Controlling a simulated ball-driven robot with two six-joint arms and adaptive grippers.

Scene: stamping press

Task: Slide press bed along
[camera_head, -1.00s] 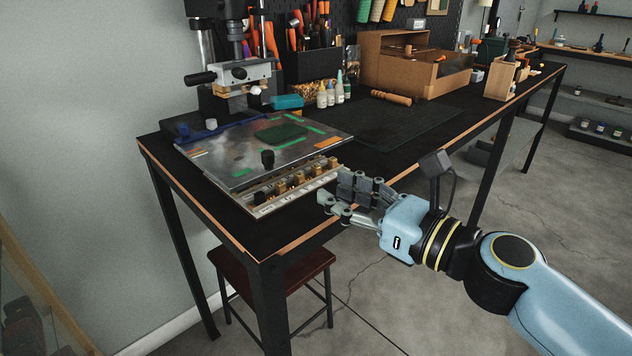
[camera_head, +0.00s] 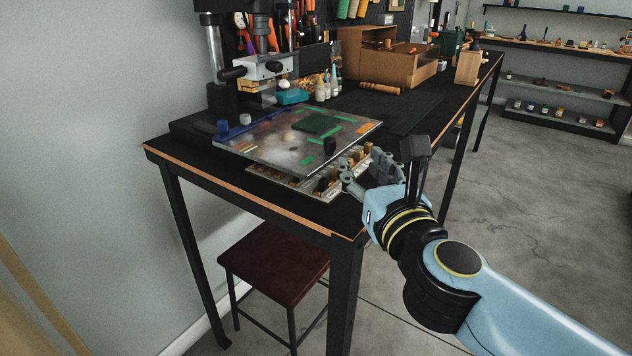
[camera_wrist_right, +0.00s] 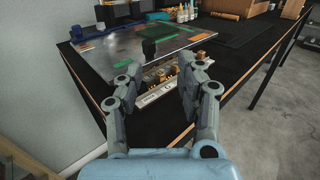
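My right gripper (camera_head: 358,172) is at the table's front edge, right of the plate. In the right wrist view the gripper (camera_wrist_right: 160,88) is open, with nothing between its fingertips. My left gripper is not in view.
A tray of small brass stamps (camera_head: 322,184) lies under the plate's front edge, close to my right fingers. Bottles (camera_head: 328,88), a teal block (camera_head: 292,97) and a cardboard box (camera_head: 385,60) stand behind. A stool (camera_head: 272,262) is below. A dark mat area (camera_head: 400,112) is clear.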

